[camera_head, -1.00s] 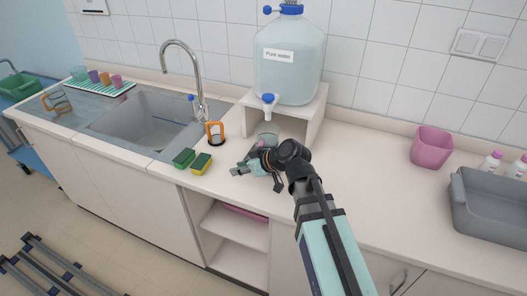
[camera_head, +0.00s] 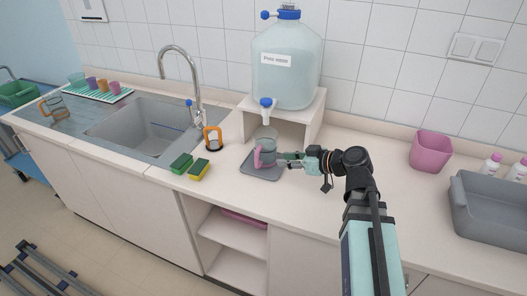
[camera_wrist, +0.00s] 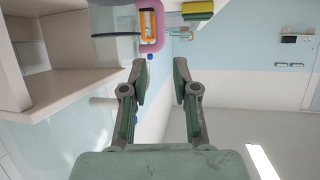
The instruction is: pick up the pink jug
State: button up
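The pink jug (camera_head: 266,147) is a clear vessel with a pink handle, upright on a grey mat (camera_head: 262,171) in front of the dispenser stand. In the wrist view its pink handle (camera_wrist: 157,40) shows at the top, just beyond my fingertips. My gripper (camera_head: 285,159) is right beside the jug on its right side in the head view. In the wrist view my gripper (camera_wrist: 160,80) has its two fingers apart with nothing between them. I cannot tell whether a finger touches the jug.
A water dispenser (camera_head: 287,65) stands on a white stand (camera_head: 309,125) behind the jug. A green sponge (camera_head: 181,163), a yellow sponge (camera_head: 199,170) and an orange-handled item (camera_head: 213,138) lie to the left, near the sink (camera_head: 142,122). A pink bin (camera_head: 431,151) and grey tub (camera_head: 492,208) are at right.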

jog(key=p, duration=0.2)
send_near(256, 157)
jog(key=d+f+x, duration=0.1)
jog(key=x, duration=0.4)
jog(key=shift+p+x, duration=1.4)
jog(key=shift+x, duration=1.7)
jog(key=shift+w+r, duration=0.1)
jog(key=shift+r, duration=0.1)
grip_shut()
